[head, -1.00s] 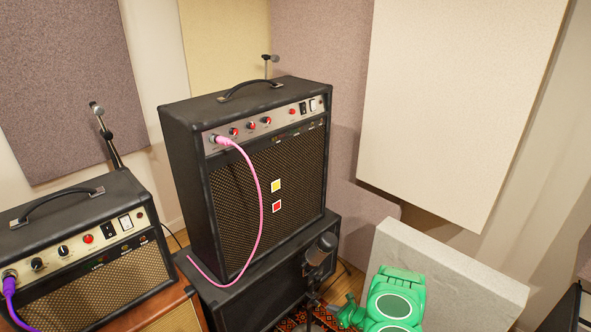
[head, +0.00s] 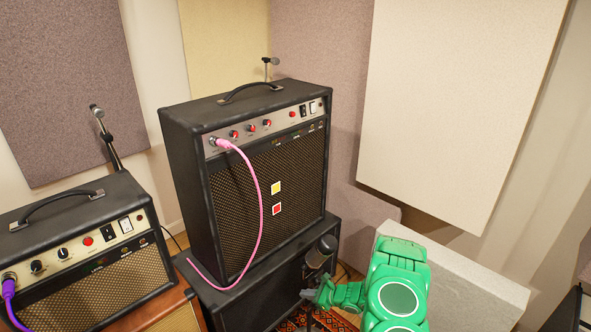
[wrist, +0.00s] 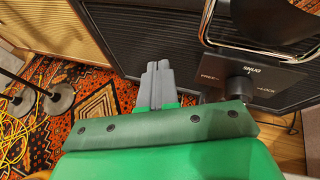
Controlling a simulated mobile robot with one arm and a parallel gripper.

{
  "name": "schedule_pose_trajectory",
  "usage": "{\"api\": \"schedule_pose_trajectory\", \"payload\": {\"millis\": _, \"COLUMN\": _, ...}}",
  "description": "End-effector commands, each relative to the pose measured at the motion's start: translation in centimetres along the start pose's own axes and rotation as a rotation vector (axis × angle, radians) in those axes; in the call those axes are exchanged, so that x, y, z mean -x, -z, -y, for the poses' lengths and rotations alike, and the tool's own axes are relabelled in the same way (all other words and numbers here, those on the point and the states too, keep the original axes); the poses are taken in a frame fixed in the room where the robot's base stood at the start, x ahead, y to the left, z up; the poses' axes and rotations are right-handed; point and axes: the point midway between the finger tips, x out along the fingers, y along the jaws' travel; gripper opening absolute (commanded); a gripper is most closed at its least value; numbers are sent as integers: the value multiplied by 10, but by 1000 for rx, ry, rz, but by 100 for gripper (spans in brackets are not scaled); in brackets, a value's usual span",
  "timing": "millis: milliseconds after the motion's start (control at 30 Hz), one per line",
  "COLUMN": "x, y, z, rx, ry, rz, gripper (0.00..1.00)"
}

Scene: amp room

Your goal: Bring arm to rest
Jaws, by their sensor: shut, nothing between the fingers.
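My green arm (head: 397,285) stands at the lower right of the head view, bent, in front of a pale panel. My gripper shows in the wrist view (wrist: 157,68) with its two grey fingers together and nothing between them. It is over the patterned rug, in front of a dark amp cabinet (wrist: 135,38). In the head view the gripper end is small at the lower middle, near the microphone, and its fingertips are hard to make out.
The tall black amp (head: 265,180) with a pink cable (head: 258,215) stands on another cabinet. A microphone (head: 321,250) stands close left of my arm. A smaller amp (head: 85,255) is at left. Stand bases (wrist: 58,100) and yellow cable (wrist: 20,140) lie on the rug.

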Motion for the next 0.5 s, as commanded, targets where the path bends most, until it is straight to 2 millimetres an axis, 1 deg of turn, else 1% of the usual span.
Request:
{"api": "schedule_pose_trajectory", "payload": {"millis": 33, "x": 0, "y": -18, "z": 0, "rx": 26, "ry": -19, "rz": 10, "gripper": 0}}
{"api": "schedule_pose_trajectory", "payload": {"millis": 200, "x": 4, "y": -71, "z": -8, "rx": 106, "ry": -85, "rz": 41, "gripper": 0}}
{"api": "schedule_pose_trajectory", "payload": {"millis": 500, "x": 19, "y": -154, "z": -27, "rx": 244, "ry": -191, "rz": 88, "gripper": 0}}
